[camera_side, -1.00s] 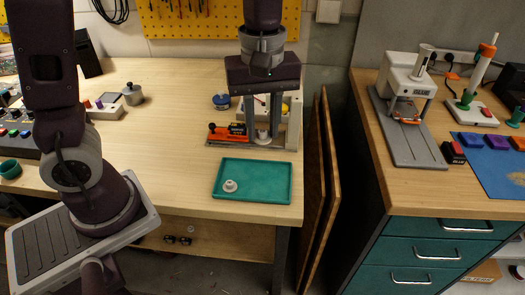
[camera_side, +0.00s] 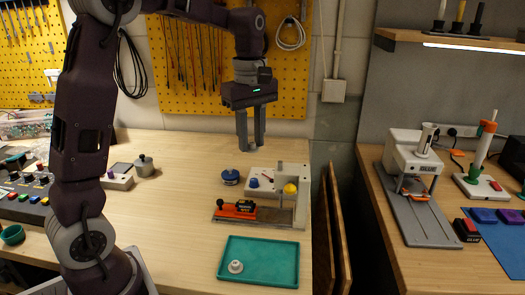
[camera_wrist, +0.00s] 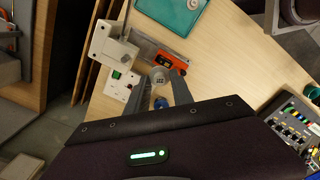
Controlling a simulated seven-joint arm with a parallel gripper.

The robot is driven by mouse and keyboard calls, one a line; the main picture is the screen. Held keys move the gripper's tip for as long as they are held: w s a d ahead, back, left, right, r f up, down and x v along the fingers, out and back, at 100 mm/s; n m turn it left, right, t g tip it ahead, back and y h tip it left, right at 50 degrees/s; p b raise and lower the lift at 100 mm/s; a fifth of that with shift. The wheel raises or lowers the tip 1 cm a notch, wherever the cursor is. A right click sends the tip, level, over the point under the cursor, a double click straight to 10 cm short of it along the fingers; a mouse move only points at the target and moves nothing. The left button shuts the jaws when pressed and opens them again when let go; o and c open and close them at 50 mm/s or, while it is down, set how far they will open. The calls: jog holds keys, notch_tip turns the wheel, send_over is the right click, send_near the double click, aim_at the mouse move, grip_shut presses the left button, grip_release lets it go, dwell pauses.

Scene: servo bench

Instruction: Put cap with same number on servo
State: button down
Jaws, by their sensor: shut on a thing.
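My gripper (camera_side: 250,146) is raised above the back of the bench, behind the fixture, its fingers pointing down. In the wrist view a pale round cap (camera_wrist: 159,77) with dark marks sits between the fingertips; its number is too small to read. The side view does not show it clearly. The orange and black fixture (camera_side: 238,209) lies on a grey plate in front of the white box; it also shows in the wrist view (camera_wrist: 170,58). I cannot make out the servo's shaft or number. Another whitish cap (camera_side: 235,266) lies in the green tray (camera_side: 270,284).
A small metal pot (camera_side: 144,166) and a control panel stand further left. Bench between them is clear.

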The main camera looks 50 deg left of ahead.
jog(key=shift+n, duration=0.3)
jog(key=f, duration=0.3)
jog(key=a+f, duration=0.1)
jog(key=f, duration=0.3)
jog(key=a+f, duration=0.1)
jog(key=f, duration=0.3)
jog(key=shift+w+a, duration=0.15)
jog(key=shift+f, duration=2.25)
jog(key=shift+f, duration=0.55)
jog(key=c, duration=1)
grip_release()
jog(key=shift+c, duration=0.2)
notch_tip(320, 180, up, 7)
